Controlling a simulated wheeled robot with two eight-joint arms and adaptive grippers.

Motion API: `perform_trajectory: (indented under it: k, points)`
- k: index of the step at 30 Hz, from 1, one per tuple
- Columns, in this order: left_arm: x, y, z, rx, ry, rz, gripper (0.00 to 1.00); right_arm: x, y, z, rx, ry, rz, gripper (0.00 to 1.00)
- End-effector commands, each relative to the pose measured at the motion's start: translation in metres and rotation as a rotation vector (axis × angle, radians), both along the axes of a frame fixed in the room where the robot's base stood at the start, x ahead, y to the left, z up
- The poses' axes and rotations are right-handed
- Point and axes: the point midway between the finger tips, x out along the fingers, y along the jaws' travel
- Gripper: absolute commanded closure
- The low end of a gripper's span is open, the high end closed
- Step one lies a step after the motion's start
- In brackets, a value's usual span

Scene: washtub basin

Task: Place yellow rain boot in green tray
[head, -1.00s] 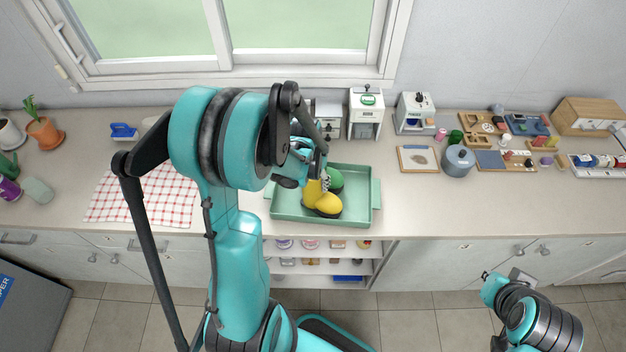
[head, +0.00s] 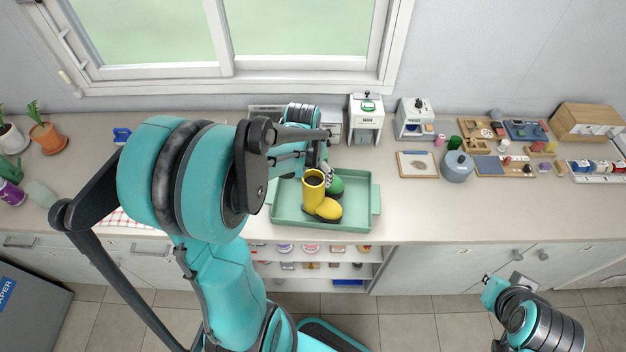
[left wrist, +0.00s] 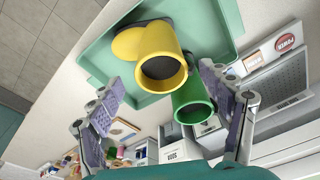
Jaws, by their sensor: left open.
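The yellow rain boot (head: 313,194) stands upright in the green tray (head: 355,185), its toe toward the lower right. A green boot (head: 336,185) is right beside it in the tray. In the left wrist view, the yellow boot (left wrist: 161,68) and the green boot (left wrist: 193,103) show their open tops. My left gripper (head: 322,165) is just behind and above the boots; in its wrist view its fingers (left wrist: 170,108) are spread wide and hold nothing. My right gripper (head: 487,279) is low in front of the counter at the right; its finger opening is too small to tell.
A white machine (head: 366,118) stands behind the tray, with another (head: 414,116) to its right. A framed board (head: 418,164) and a grey-blue pot (head: 457,166) are right of the tray. The counter front right of the tray is clear.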

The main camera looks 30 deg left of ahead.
Motion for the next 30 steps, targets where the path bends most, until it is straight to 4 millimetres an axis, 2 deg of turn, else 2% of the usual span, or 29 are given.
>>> perform_trajectory:
  k: [1, 3, 11, 14, 21, 25, 30]
  points:
    - [-0.002, 0.000, 0.012, 0.000, 0.000, 0.000, 0.21, 0.000, 0.000, 0.003, 0.000, 0.000, 0.000, 1.00]
    - [-0.004, 0.000, 0.023, 0.000, 0.000, 0.000, 0.21, 0.000, 0.000, 0.005, 0.000, 0.000, 0.000, 1.00]
    - [-0.009, -0.007, 0.048, 0.006, -0.017, -0.003, 0.21, 0.000, 0.000, 0.008, 0.000, 0.000, 0.000, 1.00]
    - [-0.018, -0.024, 0.063, 0.019, -0.061, -0.011, 0.21, 0.000, 0.000, 0.008, 0.000, 0.000, 0.000, 1.00]
    - [-0.058, -0.087, 0.102, 0.042, -0.264, -0.038, 0.21, 0.000, 0.000, 0.007, 0.000, 0.000, 0.000, 1.00]
    - [-0.078, -0.111, 0.110, 0.035, -0.367, -0.051, 0.21, 0.000, 0.000, 0.007, 0.000, 0.000, 0.000, 1.00]
    - [-0.094, -0.128, 0.112, 0.020, -0.449, -0.059, 0.21, 0.000, 0.000, 0.007, 0.000, 0.000, 0.000, 1.00]
